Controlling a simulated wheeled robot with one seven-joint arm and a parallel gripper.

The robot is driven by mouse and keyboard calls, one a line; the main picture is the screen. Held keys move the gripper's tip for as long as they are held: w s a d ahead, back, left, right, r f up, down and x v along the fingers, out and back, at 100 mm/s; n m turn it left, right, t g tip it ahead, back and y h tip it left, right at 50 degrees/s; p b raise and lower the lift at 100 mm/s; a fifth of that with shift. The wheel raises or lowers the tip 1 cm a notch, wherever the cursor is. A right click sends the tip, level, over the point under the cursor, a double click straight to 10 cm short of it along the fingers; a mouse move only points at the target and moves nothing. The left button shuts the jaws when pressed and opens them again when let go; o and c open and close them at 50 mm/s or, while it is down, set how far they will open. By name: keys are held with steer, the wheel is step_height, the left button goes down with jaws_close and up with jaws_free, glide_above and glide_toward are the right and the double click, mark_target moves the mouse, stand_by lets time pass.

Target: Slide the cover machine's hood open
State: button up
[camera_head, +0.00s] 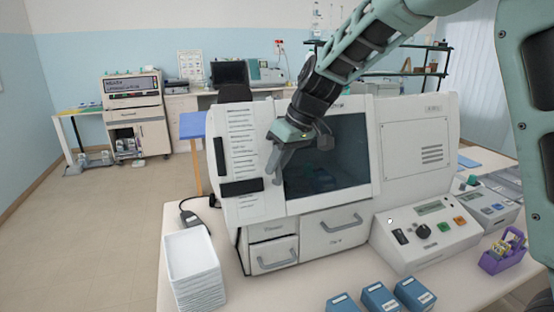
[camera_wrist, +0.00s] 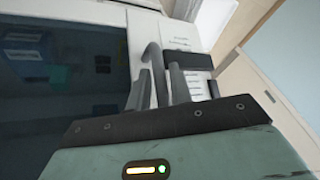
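The cover machine (camera_head: 418,115) is a large white box on the table. Its hood (camera_head: 335,165) is a dark glass panel in a pale frame and covers the front opening; it looks closed. The dark glass fills the left of the wrist view (camera_wrist: 60,75). A grey hood handle (camera_head: 276,178) stands at the hood's left edge. In the wrist view the curved handle (camera_wrist: 154,55) runs between my two fingers. My gripper (camera_head: 280,155) is at the handle, with its fingers (camera_wrist: 160,88) close on both sides and seemingly shut on it.
A stack of white trays (camera_head: 192,270) stands at the table's front left. A control box (camera_head: 425,235), several blue boxes (camera_head: 380,298) and a purple rack (camera_head: 503,252) are at the front and right. Drawers with grey handles (camera_head: 333,226) lie below the hood. Open floor lies to the left.

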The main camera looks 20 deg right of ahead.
steer(key=shift+f, duration=0.2)
jaws_close()
steer(key=d+b, duration=0.5)
steer(key=d, duration=3)
steer(key=shift+d, duration=0.15)
